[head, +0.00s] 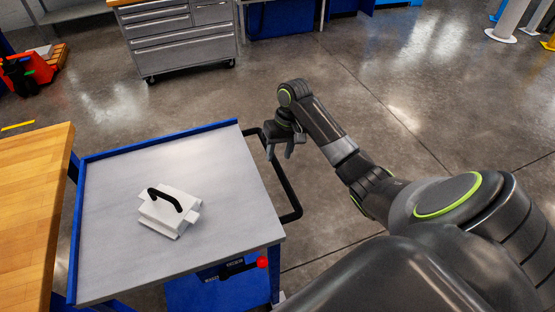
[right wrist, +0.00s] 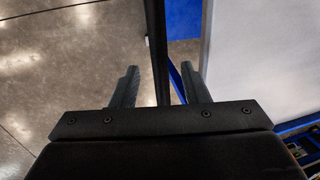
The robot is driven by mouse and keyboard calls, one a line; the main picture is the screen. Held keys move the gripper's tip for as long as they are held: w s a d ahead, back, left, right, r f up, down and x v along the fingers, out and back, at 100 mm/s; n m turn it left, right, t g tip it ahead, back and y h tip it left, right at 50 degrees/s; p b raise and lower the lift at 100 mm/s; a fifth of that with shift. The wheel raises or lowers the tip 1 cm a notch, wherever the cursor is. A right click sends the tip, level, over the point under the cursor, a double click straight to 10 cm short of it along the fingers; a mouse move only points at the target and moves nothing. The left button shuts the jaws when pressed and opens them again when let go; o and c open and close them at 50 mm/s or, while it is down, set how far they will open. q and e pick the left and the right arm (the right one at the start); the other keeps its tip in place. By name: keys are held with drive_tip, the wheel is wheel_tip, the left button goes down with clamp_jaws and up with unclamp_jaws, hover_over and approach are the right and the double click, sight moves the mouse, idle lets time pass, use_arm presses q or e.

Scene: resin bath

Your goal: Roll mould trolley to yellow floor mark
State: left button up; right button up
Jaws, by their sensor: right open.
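The mould trolley (head: 105,225) has a grey top with blue edges and stands at the lower left in the head view. A white mould (head: 168,212) with a black grip lies on it. The trolley's black push handle (head: 290,195) sticks out on its right side. My right gripper (head: 280,153) is open at the handle, fingers pointing down. In the right wrist view the handle bar (right wrist: 157,45) runs between the two spread fingers (right wrist: 158,82), with gaps on both sides. A yellow strip (head: 18,126) lies on the floor at the far left. My left gripper is out of view.
A wooden-topped bench (head: 35,190) stands close along the trolley's left side. A grey drawer cabinet (head: 180,40) on castors stands at the back. A red machine (head: 28,72) is at the far left. A red knob (head: 262,262) sits under the trolley top. Floor behind the trolley is clear.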

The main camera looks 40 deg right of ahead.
sight(277, 162)
drive_tip(key=shift+a+f, duration=0.15)
drive_tip(key=shift+f, duration=0.65)
drive_tip(key=shift+a+f, duration=0.15)
drive_tip(key=shift+f, duration=0.65)
clamp_jaws()
